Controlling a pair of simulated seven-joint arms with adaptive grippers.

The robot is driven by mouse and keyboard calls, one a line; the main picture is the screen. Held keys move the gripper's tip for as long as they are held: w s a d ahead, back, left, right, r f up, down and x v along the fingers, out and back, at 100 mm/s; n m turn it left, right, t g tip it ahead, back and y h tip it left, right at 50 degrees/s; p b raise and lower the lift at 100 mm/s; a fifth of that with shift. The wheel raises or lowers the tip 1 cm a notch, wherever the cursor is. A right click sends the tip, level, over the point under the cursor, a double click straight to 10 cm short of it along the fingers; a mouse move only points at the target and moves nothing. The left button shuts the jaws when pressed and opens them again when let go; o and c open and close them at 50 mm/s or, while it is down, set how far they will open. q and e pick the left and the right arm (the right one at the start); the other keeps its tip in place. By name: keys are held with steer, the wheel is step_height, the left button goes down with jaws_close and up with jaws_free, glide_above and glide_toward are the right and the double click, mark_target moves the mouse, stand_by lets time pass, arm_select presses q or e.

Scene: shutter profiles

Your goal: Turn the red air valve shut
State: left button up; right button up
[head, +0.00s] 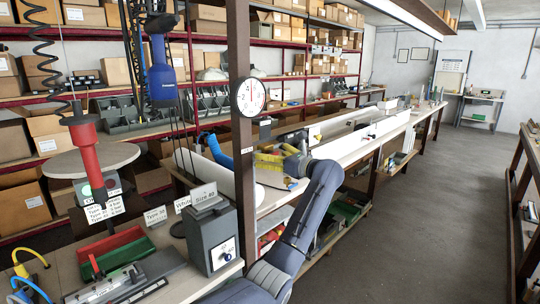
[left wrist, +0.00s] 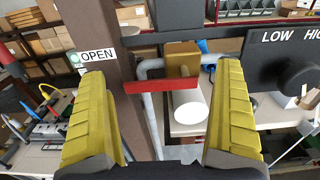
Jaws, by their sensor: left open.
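The red air valve handle (left wrist: 150,87) is a flat red bar, lying nearly level in the left wrist view. My left gripper (head: 268,157) is beside the post in the head view, with yellow fingers. In the left wrist view the gripper (left wrist: 163,75) is open, with a finger on either side of the handle. I see no contact. I cannot make out the handle in the head view. My right gripper is not in view.
The brown post (head: 240,150) stands close to my left gripper and carries a round white dial (head: 250,97). A dark panel marked "LOW" (left wrist: 290,50) is at the right in the left wrist view. A long white bench (head: 350,138) runs behind. The floor (head: 430,200) at right is clear.

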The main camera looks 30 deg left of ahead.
arm_select(q)
steer(key=shift+a, duration=0.4)
steer(key=shift+c, duration=0.2)
steer(key=shift+w, duration=0.1)
steer(key=c, duration=1.6)
steer(key=shift+o, duration=0.2)
steer(key=shift+a, duration=0.1)
